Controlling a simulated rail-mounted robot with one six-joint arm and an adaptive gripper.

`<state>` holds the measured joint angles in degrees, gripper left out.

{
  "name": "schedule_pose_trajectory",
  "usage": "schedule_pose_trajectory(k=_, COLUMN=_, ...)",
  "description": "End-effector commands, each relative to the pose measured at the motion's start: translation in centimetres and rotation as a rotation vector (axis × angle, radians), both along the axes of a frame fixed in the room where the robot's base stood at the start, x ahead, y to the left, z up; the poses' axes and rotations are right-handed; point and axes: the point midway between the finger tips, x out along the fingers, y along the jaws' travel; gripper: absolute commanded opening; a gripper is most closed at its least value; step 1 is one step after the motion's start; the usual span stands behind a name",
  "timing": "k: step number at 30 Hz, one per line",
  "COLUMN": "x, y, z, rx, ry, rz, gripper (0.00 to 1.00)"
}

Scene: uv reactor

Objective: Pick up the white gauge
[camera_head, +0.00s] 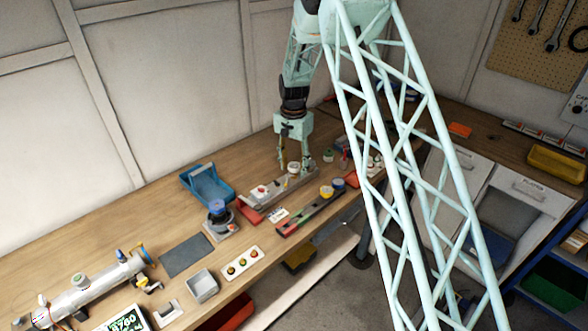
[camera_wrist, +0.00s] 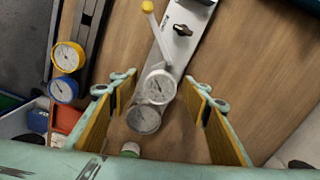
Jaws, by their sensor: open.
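A white gauge (camera_wrist: 160,86) with a round dial shows in the wrist view at the end of a grey metal panel (camera_wrist: 178,45). A greyer round dial (camera_wrist: 143,118) lies just below and left of it, partly overlapped. In the head view the white gauge (camera_head: 293,167) is small, between my fingers. My gripper (camera_wrist: 157,82) is open, with one yellow-padded finger on each side of the gauges and visible gaps. It points down over the panel's end in the head view (camera_head: 294,166). Whether the fingers touch anything is not clear in the head view.
A yellow gauge (camera_wrist: 67,55) and a blue gauge (camera_wrist: 62,90) sit on a dark rail left of my gripper in the wrist view. A green-and-white round item (camera_wrist: 130,148) is close below. A blue tray (camera_head: 208,186) stands left on the bench. Bare wood (camera_wrist: 245,60) lies to the right.

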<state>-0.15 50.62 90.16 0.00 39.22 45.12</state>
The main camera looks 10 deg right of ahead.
Motion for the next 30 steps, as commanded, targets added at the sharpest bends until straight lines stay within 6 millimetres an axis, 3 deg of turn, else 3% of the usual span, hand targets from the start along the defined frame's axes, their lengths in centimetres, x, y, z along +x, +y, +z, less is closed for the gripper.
schedule_pose_trajectory(k=2, x=0.0, y=0.0, z=0.0, rx=0.000, ry=0.000, rz=0.000, gripper=0.43)
schedule_pose_trajectory(k=12, x=0.0, y=0.0, z=0.0, rx=0.000, ry=0.000, rz=0.000, gripper=0.16)
schedule_pose_trajectory(k=30, x=0.0, y=0.0, z=1.3, rx=0.000, ry=0.000, rz=0.000, gripper=0.16)
